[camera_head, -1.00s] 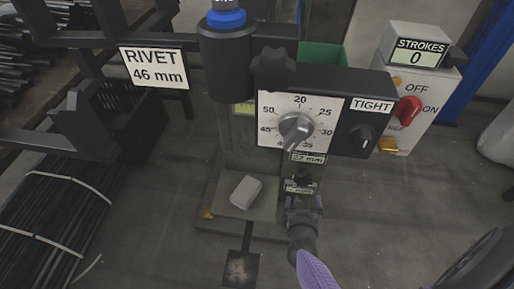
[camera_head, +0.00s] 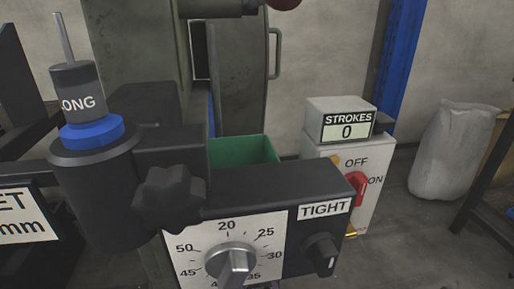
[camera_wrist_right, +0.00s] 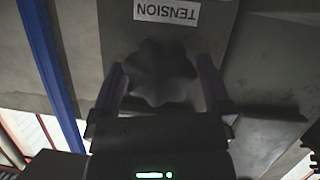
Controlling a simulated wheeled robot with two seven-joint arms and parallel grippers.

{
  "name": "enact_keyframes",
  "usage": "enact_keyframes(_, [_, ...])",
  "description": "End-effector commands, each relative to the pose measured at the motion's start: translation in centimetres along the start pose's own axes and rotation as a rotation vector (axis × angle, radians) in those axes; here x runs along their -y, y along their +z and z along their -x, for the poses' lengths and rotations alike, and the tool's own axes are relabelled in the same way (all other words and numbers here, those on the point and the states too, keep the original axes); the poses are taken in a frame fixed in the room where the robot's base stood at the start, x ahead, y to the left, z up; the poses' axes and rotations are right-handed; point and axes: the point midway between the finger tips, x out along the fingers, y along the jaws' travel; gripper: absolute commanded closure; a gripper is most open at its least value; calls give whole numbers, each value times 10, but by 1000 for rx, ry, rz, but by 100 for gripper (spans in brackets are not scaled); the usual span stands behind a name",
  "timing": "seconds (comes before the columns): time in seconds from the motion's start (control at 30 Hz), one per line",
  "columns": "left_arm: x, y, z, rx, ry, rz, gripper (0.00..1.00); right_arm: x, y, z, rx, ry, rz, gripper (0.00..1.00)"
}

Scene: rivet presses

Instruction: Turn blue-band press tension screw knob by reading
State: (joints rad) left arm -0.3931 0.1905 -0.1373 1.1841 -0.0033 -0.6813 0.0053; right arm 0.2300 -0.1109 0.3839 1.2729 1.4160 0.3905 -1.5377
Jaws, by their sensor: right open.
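The press with the blue band (camera_head: 92,132) stands at left in the head view, its cap reading "ONG" in part. A dark lobed knob (camera_head: 170,197) is on its body. The white dial (camera_head: 189,240) has a grey pointer knob (camera_head: 231,262) whose lower end is cut off by the frame. A small knob (camera_head: 322,254) sits under a TIGHT label (camera_head: 324,208). In the right wrist view, a dark lobed knob (camera_wrist_right: 160,72) lies beside an upside-down TENSION label (camera_wrist_right: 167,12). My right gripper (camera_wrist_right: 160,66) is open, with a finger on either side of that knob; contact is unclear. My left gripper is out of view.
A switch box (camera_head: 345,185) with a red switch (camera_head: 357,188) and a STROKES counter (camera_head: 346,125) reading 0 stands right of the press. A green bin (camera_head: 243,151) is behind the dial. A pale sack (camera_head: 452,150) and a blue post (camera_head: 402,55) are farther right.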

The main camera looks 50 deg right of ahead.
Motion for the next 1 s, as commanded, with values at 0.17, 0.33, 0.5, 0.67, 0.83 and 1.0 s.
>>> enact_keyframes(0.17, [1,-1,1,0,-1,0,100,0,0,0,0,0,0,0])
enact_keyframes(0.33, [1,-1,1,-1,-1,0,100,0,0,0,0,0,0,15])
enact_keyframes(0.5, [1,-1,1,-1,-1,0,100,0,0,0,0,0,0,51])
enact_keyframes(0.67, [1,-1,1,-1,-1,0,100,0,0,0,0,0,0,82])
enact_keyframes(0.83, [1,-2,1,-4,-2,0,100,0,0,0,0,-5,-10,82])
enact_keyframes(1.0, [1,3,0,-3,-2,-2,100,-1,0,0,0,-27,-63,82])
